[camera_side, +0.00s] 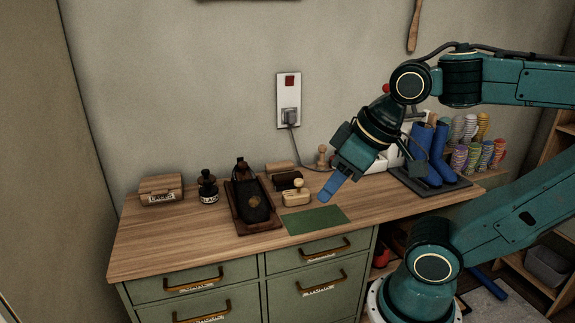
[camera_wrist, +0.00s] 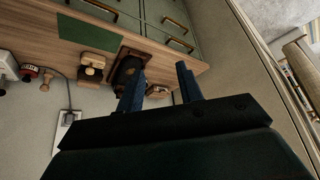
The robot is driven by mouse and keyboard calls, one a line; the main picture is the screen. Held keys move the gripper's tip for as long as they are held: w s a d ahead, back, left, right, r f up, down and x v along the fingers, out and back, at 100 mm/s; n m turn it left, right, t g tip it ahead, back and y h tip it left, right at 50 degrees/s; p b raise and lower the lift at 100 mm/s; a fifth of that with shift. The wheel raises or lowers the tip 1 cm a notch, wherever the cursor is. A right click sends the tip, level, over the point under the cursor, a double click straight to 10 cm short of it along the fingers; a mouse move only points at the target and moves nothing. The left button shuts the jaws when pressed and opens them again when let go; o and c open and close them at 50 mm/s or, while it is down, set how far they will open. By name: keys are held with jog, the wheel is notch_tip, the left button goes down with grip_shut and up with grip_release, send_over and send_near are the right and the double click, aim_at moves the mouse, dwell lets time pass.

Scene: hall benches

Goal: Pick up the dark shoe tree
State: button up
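A dark, elongated object (camera_side: 251,199) with a knob at its far end and a round brass-coloured spot lies on a brown wooden tray (camera_side: 244,229) on the bench. It looks like the dark shoe tree, though I cannot be certain. In the wrist view the dark object (camera_wrist: 127,70) is partly hidden behind one finger. My gripper (camera_side: 333,188) is above the bench, up and right of the dark object and apart from it. In the wrist view my gripper (camera_wrist: 160,87) has its two blue fingers well apart with nothing held between them.
A green mat (camera_side: 316,219) lies right of the tray. A pale knobbed brush (camera_side: 296,197) and dark brush (camera_side: 287,181) stand close by it. A black bottle (camera_side: 208,188) and wooden box (camera_side: 161,189) are left.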

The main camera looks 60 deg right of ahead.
jog(key=o, duration=0.3)
jog(key=shift+o, duration=0.2)
jog(key=w+d+r, duration=0.2)
jog(key=w+d, duration=0.2)
jog(key=w, duration=0.5)
jog(key=w+d+r, duration=0.2)
jog(key=w+d, duration=0.2)
jog(key=w, duration=0.5)
jog(key=w+d+f, duration=0.4)
jog(key=w+d, duration=0.2)
jog(key=d, duration=0.2)
jog(key=w+d+f+g, duration=0.1)
jog(key=w+d+f, duration=0.3)
jog(key=w+d, duration=0.3)
jog(key=shift+w+d+f, duration=0.15)
jog(key=shift+w+d, duration=0.1)
jog(key=shift+d, duration=0.9)
